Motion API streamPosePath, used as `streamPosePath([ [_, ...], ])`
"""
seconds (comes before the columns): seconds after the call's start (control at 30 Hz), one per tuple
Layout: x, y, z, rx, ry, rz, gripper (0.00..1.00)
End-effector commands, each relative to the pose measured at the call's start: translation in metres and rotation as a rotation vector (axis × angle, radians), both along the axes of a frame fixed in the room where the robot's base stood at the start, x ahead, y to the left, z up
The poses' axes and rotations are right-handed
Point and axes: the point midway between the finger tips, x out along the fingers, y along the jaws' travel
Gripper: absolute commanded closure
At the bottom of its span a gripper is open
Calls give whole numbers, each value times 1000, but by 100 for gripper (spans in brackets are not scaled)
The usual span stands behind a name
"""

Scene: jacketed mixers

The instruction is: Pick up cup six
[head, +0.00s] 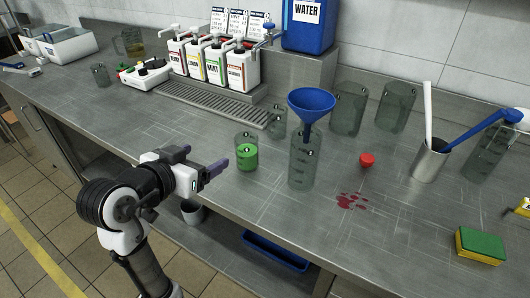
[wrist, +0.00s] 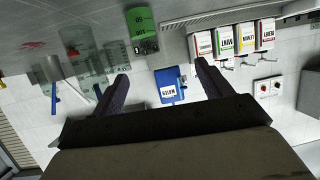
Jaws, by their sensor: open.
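A clear cup holding green liquid (head: 246,157) stands upright on the steel counter, just right of my gripper. It also shows upside down at the top of the wrist view (wrist: 142,30), with a small mark I cannot read surely. Other clear cups stand nearby: a small one (head: 277,122) behind it and two large ones (head: 347,108) (head: 396,105) at the back. Their numbers are too small to tell which is six. My gripper (head: 214,170) is open and empty, at the counter's front edge. Its fingers point toward the green-filled cup, apart from it.
A tall clear cylinder (head: 303,165) with a blue funnel (head: 312,100) stands right of the green-filled cup. Labelled bottles (head: 215,65) stand behind a drip grate (head: 215,102). A red cap (head: 367,160) and a red spill (head: 352,201) lie to the right.

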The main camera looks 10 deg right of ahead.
Motion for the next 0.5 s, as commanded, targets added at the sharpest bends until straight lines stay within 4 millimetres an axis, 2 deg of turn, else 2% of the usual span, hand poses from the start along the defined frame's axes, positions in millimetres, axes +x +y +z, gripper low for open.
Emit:
streamPosePath([
  [0.03, -4, -6, -8, 18, 34, -35, 22],
  [0.17, -6, -15, -20, 39, 76, -83, 22],
  [0.5, 38, -49, -48, 39, 80, -86, 22],
])
